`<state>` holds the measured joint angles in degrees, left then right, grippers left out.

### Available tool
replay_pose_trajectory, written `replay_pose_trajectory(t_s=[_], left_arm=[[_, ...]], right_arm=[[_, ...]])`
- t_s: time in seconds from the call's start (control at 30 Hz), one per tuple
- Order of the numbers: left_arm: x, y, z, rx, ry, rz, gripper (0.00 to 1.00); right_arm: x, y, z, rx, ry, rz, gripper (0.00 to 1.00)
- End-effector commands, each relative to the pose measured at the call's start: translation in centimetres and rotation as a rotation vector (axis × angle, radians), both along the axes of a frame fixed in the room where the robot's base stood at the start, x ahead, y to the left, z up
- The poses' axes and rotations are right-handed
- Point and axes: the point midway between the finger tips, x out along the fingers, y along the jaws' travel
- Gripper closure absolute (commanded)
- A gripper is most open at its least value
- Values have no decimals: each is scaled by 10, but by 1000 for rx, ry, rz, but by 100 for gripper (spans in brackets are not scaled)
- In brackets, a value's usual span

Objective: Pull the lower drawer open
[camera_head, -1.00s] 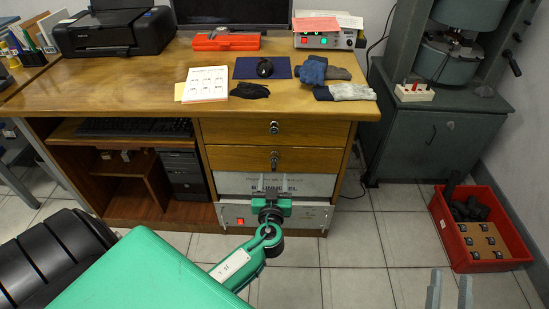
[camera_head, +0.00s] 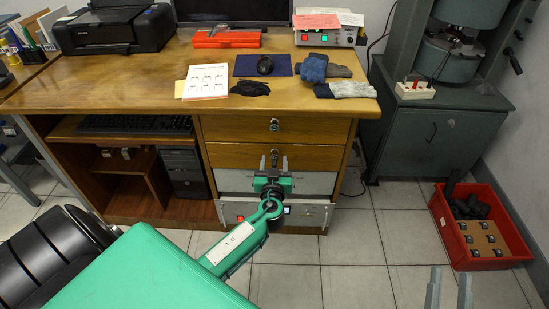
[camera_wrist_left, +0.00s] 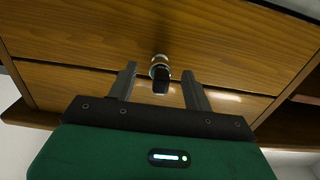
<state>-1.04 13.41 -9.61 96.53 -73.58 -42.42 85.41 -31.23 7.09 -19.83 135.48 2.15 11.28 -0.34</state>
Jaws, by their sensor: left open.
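The lower drawer (camera_head: 230,153) is a wooden front below the upper drawer (camera_head: 235,128), and it looks shut. Its round metal knob (camera_head: 274,154) shows just above my left gripper (camera_head: 273,161). In the left wrist view the knob (camera_wrist_left: 160,68) appears between the fingertips of my left gripper (camera_wrist_left: 159,72), with gaps on both sides. The left gripper is open and holds nothing; I cannot tell how deep the knob sits between the fingers. My right gripper (camera_head: 449,283) shows at the bottom right as two separated grey fingers, open and empty.
A grey panel (camera_head: 232,180) and a metal unit with a red switch (camera_head: 234,215) lie under the drawers, behind my left arm. A red crate (camera_head: 462,256) stands on the floor at right. Tiled floor (camera_head: 350,250) between is clear.

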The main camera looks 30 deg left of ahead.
Motion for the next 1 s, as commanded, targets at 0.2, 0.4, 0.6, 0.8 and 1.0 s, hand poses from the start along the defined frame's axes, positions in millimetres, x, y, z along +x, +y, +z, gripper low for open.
replay_pose_trajectory(t_s=[0.2,0.4,0.6,0.8,1.0], left_arm=[[5,4,-1,-1,1,1,49],[7,5,0,-1,1,1,49],[7,5,0,-1,1,0,49],[7,4,0,-1,1,0,66],[7,4,0,-1,1,0,85]], right_arm=[[-2,-6,19,26,-111,-17,64],[-4,-8,26,34,-145,-22,64],[-4,-8,26,34,-146,-22,64],[-4,-8,26,34,-145,-22,64],[-4,-8,26,35,-145,-22,64]])
